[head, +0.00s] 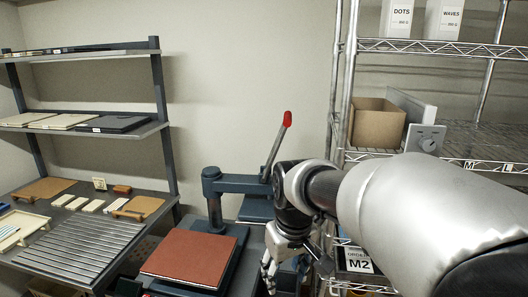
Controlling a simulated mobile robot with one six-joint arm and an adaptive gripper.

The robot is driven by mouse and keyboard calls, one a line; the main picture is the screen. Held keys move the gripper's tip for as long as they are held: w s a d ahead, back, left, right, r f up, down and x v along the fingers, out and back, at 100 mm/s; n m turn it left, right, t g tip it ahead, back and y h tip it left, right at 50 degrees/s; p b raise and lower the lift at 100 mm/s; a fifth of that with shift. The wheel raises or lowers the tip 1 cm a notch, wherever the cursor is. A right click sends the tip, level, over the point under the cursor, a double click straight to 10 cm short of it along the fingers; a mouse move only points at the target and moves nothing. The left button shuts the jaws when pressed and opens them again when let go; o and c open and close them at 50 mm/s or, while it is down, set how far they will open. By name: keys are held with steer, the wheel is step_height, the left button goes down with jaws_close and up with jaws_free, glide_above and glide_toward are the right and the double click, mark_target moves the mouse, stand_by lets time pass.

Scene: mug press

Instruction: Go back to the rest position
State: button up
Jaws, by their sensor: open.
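My gripper (270,272) is at the lower centre of the head view, pointing down, with its fingers partly visible and apart. I see nothing held in it. My arm reaches in from the right and covers part of the scene behind it. The press (232,184) stands left of and behind my gripper, a dark blue-grey frame with a raised lever tipped by a red knob (287,119). A flat red-brown pad (190,257) lies on the press's base, left of my gripper. I see no mug.
A box marked M2 (358,262) sits low. Left, a shelf unit (160,90) stands above a slatted tray (85,245).

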steer(key=s+d+m+t, duration=0.1)
steer(key=s+d, duration=0.4)
steer(key=s, duration=0.6)
steer(key=s+d+m+t, duration=0.1)
steer(key=s+d+m, duration=0.2)
steer(key=s, duration=0.8)
steer(key=shift+d+r+m, duration=0.3)
steer(key=shift+d+r, duration=0.1)
steer(key=shift+d, duration=0.45)
